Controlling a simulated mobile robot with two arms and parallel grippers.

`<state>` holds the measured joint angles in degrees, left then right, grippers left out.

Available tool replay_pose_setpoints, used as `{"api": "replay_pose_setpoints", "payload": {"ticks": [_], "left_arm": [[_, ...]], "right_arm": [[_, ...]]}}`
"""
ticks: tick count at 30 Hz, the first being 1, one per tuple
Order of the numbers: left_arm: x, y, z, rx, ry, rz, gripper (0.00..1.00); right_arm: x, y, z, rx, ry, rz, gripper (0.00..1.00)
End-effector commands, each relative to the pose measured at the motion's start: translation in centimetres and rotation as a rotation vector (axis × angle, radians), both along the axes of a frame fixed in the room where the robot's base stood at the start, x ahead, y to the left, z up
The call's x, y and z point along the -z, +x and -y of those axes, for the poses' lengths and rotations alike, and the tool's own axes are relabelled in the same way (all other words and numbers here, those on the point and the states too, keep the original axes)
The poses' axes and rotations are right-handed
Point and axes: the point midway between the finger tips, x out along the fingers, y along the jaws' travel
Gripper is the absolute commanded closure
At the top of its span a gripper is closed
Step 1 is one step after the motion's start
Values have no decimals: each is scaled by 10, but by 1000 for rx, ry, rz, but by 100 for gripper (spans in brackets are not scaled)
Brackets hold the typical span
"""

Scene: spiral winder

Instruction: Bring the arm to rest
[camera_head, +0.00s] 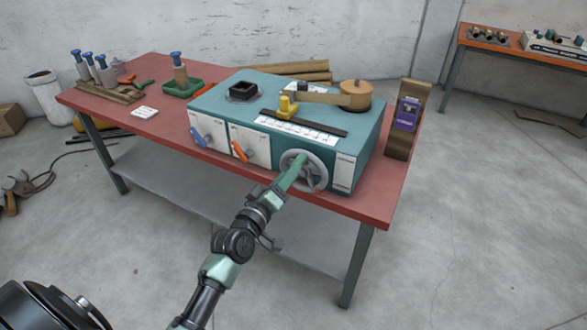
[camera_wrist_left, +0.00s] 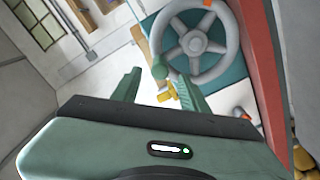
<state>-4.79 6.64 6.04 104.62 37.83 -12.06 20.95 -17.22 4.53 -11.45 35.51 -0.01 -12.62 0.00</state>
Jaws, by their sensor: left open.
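The teal spiral winder (camera_head: 226,104) stands on the red-topped table. A grey spoked handwheel (camera_head: 316,182) is on its front face; it also shows in the wrist view (camera_wrist_left: 222,62). My left gripper (camera_head: 302,162) is in front of the handwheel and overlaps it in the head view. In the wrist view my left gripper (camera_wrist_left: 158,82) is open, its two green fingers apart. A small round green knob (camera_wrist_left: 158,69) shows near the right finger; I cannot tell whether they touch. The jaws hold nothing that I can see. My right gripper is not in view.
On the red table (camera_head: 160,124) are a green tray (camera_head: 184,90), several blue-capped bottles (camera_head: 82,70) and a purple device (camera_head: 407,114) on a wooden stand. A blue lever (camera_head: 199,138) and an orange lever (camera_head: 239,151) are left of the handwheel. Open floor lies in front.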

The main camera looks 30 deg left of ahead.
Motion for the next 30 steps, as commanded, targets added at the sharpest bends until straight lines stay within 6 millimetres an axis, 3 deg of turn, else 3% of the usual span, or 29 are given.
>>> {"api": "replay_pose_setpoints", "payload": {"ticks": [6, 22, 26, 29, 30], "left_arm": [[0, -19, -1, -1, 0, -1, 56], [4, -19, -1, -1, 3, -7, 56], [42, -20, 3, 3, 39, -79, 56], [103, -28, 8, 16, 101, -192, 56], [132, -35, 11, 24, 133, -248, 56]], "right_arm": [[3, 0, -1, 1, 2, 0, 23], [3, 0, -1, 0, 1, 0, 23], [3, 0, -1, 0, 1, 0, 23], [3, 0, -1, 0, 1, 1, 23], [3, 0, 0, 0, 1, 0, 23]]}}
